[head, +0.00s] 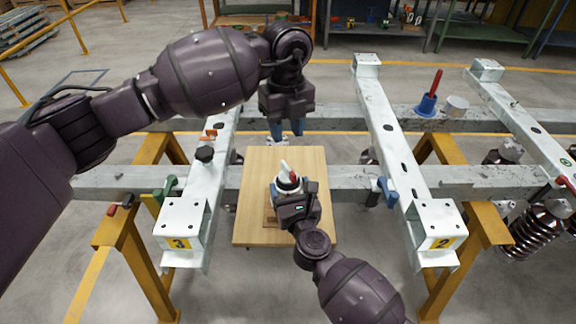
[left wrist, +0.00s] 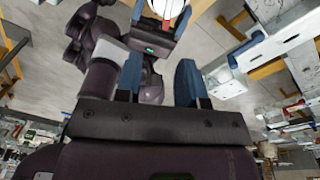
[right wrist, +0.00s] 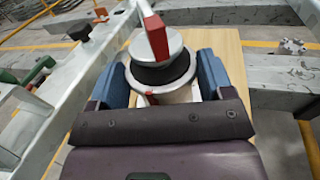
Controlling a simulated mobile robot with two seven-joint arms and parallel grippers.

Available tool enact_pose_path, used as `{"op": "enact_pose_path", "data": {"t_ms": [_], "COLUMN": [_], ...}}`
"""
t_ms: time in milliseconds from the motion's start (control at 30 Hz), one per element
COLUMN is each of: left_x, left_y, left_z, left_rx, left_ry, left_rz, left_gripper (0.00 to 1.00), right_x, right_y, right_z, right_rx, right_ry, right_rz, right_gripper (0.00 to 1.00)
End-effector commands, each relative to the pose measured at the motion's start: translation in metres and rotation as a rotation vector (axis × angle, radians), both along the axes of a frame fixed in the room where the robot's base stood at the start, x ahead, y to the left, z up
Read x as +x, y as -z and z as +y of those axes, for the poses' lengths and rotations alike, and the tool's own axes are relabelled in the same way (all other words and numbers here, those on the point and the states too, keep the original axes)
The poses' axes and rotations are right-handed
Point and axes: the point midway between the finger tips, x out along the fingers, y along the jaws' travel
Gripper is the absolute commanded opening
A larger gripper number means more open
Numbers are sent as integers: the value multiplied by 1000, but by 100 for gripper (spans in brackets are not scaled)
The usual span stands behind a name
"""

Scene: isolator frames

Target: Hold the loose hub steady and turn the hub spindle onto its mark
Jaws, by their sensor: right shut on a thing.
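The hub (head: 287,188) is a pale round body with a black ring, standing on a wooden board (head: 255,165). In the right wrist view the hub (right wrist: 179,95) sits between the blue fingers of my right gripper (right wrist: 161,75), which is shut on it. The spindle on top is a grey disc (right wrist: 172,48) with a red-and-white lever (right wrist: 156,36). A red mark (right wrist: 149,94) shows on the hub's pale rim. My left gripper (head: 287,132) hangs behind and above the hub, fingers down, apart and empty. The left wrist view shows a gap between its fingers (left wrist: 160,82).
The board lies between pale frame beams labelled 3 (head: 180,243) and 2 (head: 445,243), on yellow trestles. A black knob (head: 204,153) and green clamp (head: 166,187) are left of it; a blue clamp (head: 386,190) is right. A blue cup with red handle (head: 428,103) stands back right.

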Motion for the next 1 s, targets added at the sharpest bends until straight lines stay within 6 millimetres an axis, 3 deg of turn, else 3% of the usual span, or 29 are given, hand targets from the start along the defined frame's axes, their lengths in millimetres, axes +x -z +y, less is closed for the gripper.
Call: {"op": "enact_pose_path", "data": {"t_ms": [333, 800, 1000], "left_x": [7, 6, 7], "left_y": [10, 87, 110], "left_z": [-3, -3, -3], "left_rx": [3, 4, 2], "left_ry": [-78, -76, -76], "left_rz": [-76, -72, -74], "left_gripper": [36, 36, 36], "right_x": [0, 0, 0], "right_y": [-1, 0, 0], "right_z": [0, 0, 0], "right_rx": [1, 0, 0], "right_ry": [0, 0, 0], "right_rz": [-1, -1, -1], "right_gripper": [0, 0, 0]}}
